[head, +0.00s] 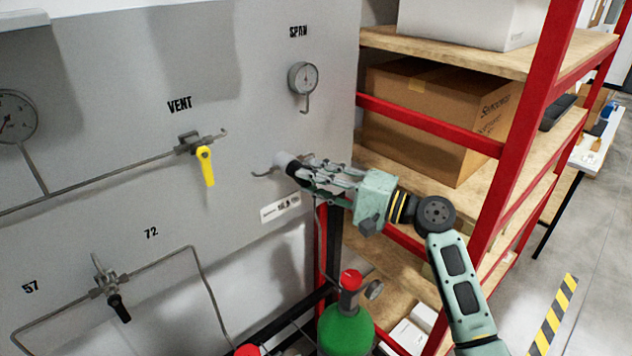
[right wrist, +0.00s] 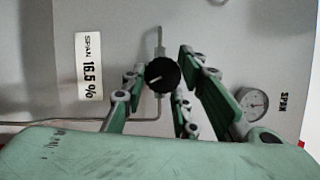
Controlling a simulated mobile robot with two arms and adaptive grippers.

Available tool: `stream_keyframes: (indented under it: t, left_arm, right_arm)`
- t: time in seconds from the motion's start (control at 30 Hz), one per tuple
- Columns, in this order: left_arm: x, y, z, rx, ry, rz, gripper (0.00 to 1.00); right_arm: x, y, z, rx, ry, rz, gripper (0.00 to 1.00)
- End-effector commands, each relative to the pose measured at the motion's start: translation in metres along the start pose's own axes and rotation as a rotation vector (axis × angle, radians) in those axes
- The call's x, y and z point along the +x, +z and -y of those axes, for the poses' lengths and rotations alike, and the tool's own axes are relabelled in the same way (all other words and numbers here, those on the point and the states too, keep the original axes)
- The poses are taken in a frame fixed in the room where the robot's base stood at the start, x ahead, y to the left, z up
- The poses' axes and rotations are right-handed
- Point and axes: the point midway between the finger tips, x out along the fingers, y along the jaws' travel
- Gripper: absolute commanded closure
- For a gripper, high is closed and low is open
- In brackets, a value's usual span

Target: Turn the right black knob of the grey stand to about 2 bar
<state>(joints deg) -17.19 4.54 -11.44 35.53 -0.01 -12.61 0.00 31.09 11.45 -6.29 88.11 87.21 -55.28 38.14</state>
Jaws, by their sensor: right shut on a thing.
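The right black knob (head: 283,159) is on the grey stand's panel (head: 245,60), below the SPAN gauge (head: 303,77). In the right wrist view the round black knob (right wrist: 163,74) has a pale pointer mark, and the SPAN gauge (right wrist: 252,103) is at the right. My right gripper (head: 297,167) has its fingers around the knob and is shut on it; it also shows in the right wrist view (right wrist: 161,66). The gauge's needle is too small to read exactly. My left gripper is out of view.
A yellow VENT handle (head: 206,167) is left of the knob. A SPAN 16.5 % label (right wrist: 89,66) is beside it. A red-framed shelf (head: 515,150) with a cardboard box (head: 425,125) stands close at the right. A green cylinder (head: 345,332) with a red top stands below my right arm.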

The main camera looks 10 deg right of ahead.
Motion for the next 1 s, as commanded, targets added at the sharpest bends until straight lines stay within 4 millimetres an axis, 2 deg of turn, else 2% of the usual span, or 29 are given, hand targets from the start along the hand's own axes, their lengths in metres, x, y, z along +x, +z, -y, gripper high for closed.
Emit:
stream_keyframes:
  t: [0.03, 0.3, 0.33, 0.5, 0.87, 1.0]
  left_arm:
    - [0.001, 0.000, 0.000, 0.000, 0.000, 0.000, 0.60]
    - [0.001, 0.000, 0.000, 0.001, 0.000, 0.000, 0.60]
    - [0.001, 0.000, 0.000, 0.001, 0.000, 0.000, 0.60]
    - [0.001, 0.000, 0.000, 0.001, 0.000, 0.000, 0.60]
    - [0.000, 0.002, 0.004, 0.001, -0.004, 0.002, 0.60]
    - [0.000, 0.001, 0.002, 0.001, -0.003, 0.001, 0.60]
  right_arm:
    - [0.000, 0.001, -0.009, 0.007, 0.015, 0.004, 0.99]
    - [0.000, 0.001, -0.010, 0.007, 0.018, 0.005, 0.99]
    - [0.000, 0.001, -0.011, 0.007, 0.019, 0.005, 0.72]
    - [0.000, 0.002, -0.009, 0.006, 0.017, 0.005, 0.58]
    - [-0.001, 0.001, -0.005, 0.003, 0.008, 0.003, 0.58]
    - [-0.015, 0.000, -0.005, 0.002, 0.010, 0.000, 0.58]
